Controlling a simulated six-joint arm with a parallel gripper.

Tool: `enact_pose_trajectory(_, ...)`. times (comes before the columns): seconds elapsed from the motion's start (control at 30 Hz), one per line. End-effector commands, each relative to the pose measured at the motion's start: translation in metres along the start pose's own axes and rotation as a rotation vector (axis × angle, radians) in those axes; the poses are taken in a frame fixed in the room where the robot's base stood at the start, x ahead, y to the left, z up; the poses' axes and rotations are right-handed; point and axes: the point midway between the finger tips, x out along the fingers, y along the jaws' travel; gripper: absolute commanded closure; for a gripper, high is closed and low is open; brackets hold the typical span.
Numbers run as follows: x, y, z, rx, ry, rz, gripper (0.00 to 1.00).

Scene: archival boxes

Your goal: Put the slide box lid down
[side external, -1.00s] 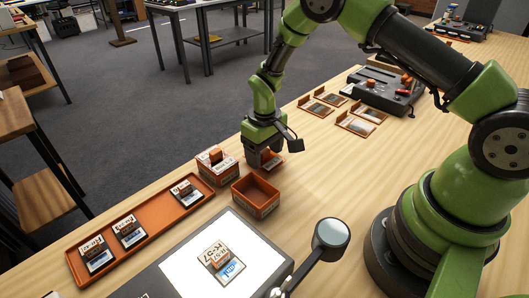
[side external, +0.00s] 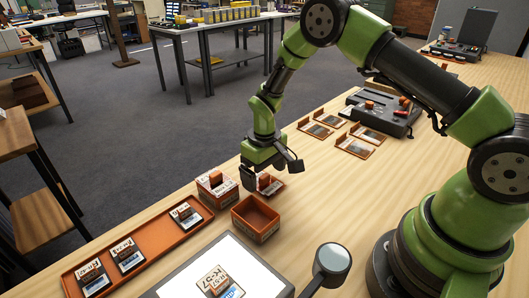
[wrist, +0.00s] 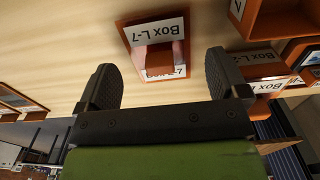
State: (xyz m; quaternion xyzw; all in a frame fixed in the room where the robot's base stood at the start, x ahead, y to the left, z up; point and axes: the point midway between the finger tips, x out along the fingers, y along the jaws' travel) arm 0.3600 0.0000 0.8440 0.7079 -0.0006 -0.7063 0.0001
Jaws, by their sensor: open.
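The slide box lid (side external: 272,186) is orange-brown with a white label and a raised grip; it appears to lie flat on the wooden table, behind the open box. In the wrist view the lid (wrist: 156,28) reads "Box L-7" and shows ahead of the fingers. My gripper (side external: 256,180) is open; in the wrist view its fingers (wrist: 165,82) are spread wide and touch nothing that I can see. In the side view my gripper partly hides the lid's left side. The open slide box (side external: 256,219) stands in front of the lid, without a cover.
A lidded box (side external: 215,190) stands just left of my gripper. An orange tray (side external: 160,241) with several labelled slides lies at left, by a lit panel (side external: 206,273). A magnifier (side external: 333,259) stands in front. The table right of the lid is clear.

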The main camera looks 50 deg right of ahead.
Motion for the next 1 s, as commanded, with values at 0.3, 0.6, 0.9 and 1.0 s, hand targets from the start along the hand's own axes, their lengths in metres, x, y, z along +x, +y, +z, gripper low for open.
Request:
enact_pose_trajectory(0.3, -0.071, 0.0, -0.001, 0.0, 0.006, -0.002, 0.08)
enact_pose_trajectory(0.6, -0.107, 0.0, 0.0, 0.0, 0.0, -0.002, 0.08)
enact_pose_trajectory(0.9, -0.143, -0.002, 0.008, 0.03, 0.055, -0.017, 0.08)
enact_pose_trajectory(1.0, -0.182, -0.005, 0.024, 0.072, 0.123, -0.038, 0.08)
